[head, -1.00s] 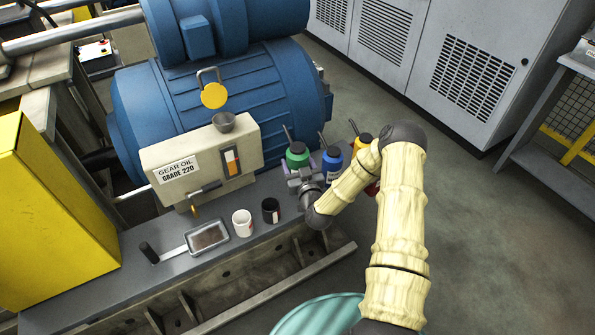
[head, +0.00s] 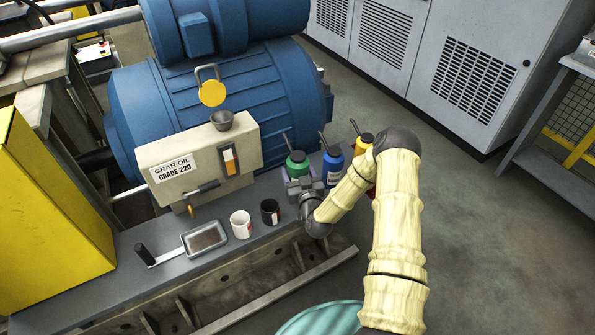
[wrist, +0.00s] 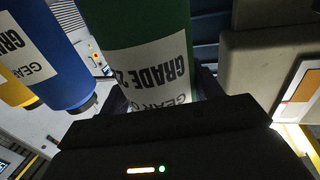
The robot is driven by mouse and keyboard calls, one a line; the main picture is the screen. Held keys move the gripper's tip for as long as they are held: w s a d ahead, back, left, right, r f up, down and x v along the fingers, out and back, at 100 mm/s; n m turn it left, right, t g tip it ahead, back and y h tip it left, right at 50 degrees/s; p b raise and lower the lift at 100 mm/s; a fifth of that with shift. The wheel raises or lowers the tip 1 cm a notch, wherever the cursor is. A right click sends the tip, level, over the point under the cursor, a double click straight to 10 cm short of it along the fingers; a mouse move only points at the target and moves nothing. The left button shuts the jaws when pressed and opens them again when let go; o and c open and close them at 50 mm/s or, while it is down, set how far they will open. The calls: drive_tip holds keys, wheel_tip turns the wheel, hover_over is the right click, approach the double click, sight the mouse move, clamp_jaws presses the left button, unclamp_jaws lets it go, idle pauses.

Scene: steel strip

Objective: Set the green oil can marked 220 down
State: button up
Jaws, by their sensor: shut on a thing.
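The green oil can (head: 297,163) stands upright at the right end of the grey ledge, in front of the blue motor. My gripper (head: 302,186) is shut on it from the front. In the wrist view the green can (wrist: 145,25) fills the upper middle, with a white label (wrist: 150,72) that reads upside down "GEAR O…" and "GRADE 2…"; the rest of the number is hidden. The can's base is hidden behind my gripper in the head view, so I cannot tell whether it touches the ledge.
A blue can (head: 333,166) stands close to the right, with a yellow one (head: 364,143) beyond it. The gear oil box (head: 205,160) is to the left. A black mug (head: 270,212), a white mug (head: 241,225) and a metal tray (head: 205,239) stand along the ledge (head: 130,270).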

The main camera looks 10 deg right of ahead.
drive_tip(key=shift+f+b, duration=1.45)
drive_tip(key=shift+f, duration=0.55)
drive_tip(key=shift+f, duration=0.25)
drive_tip(key=o, duration=1.5)
drive_tip(key=s+d+b, duration=0.1)
drive_tip(key=s, duration=1.6)
drive_tip(key=shift+s+d+b, duration=0.15)
drive_tip(key=shift+b, duration=0.25)
